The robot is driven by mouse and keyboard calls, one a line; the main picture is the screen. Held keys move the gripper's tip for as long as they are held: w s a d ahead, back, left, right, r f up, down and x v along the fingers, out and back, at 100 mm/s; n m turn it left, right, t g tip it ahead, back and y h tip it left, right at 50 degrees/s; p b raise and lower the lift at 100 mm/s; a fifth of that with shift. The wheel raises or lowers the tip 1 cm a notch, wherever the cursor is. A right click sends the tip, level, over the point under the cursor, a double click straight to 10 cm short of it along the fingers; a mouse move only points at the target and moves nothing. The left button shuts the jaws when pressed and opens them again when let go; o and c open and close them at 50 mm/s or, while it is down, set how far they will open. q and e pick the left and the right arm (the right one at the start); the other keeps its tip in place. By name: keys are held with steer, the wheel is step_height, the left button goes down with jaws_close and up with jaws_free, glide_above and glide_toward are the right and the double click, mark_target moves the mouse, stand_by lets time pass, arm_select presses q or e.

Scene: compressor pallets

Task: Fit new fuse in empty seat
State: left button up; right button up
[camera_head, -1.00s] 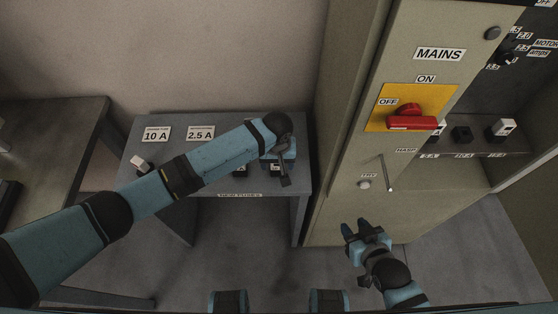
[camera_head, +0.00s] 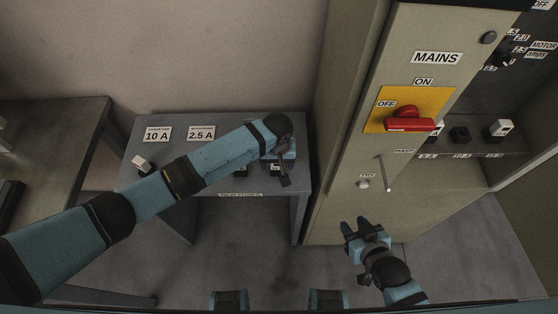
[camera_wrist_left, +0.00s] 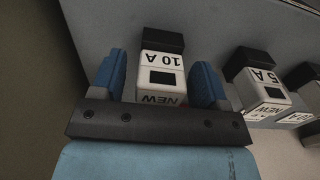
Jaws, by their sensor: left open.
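My left gripper (camera_head: 280,178) is over the right part of the new-fuses table. In the left wrist view its blue fingers (camera_wrist_left: 158,85) stand open on either side of a white and black fuse (camera_wrist_left: 163,72) marked 10 A and NEW. I cannot tell whether they touch it. A 5 A fuse (camera_wrist_left: 262,82) stands beside it. In the cabinet, a black block (camera_head: 460,134) shows no white fuse body, and a white-topped fuse (camera_head: 501,127) sits to its right. My right gripper (camera_head: 357,229) is empty in front of the cabinet, fingers apart.
The grey table (camera_head: 222,122) carries 10 A and 2.5 A labels and another white fuse (camera_head: 142,162) at its left. The cabinet front has a red mains switch (camera_head: 409,121) and a hasp rod (camera_head: 384,174). A darker table (camera_head: 50,120) stands at the far left.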

stand_by(0.4)
arm_select(q)
steer(key=c, duration=1.2)
steer(key=shift+r+p, duration=1.05)
steer(key=shift+p, duration=0.35)
steer(key=shift+r+p, duration=1.95)
steer(key=shift+p, duration=0.15)
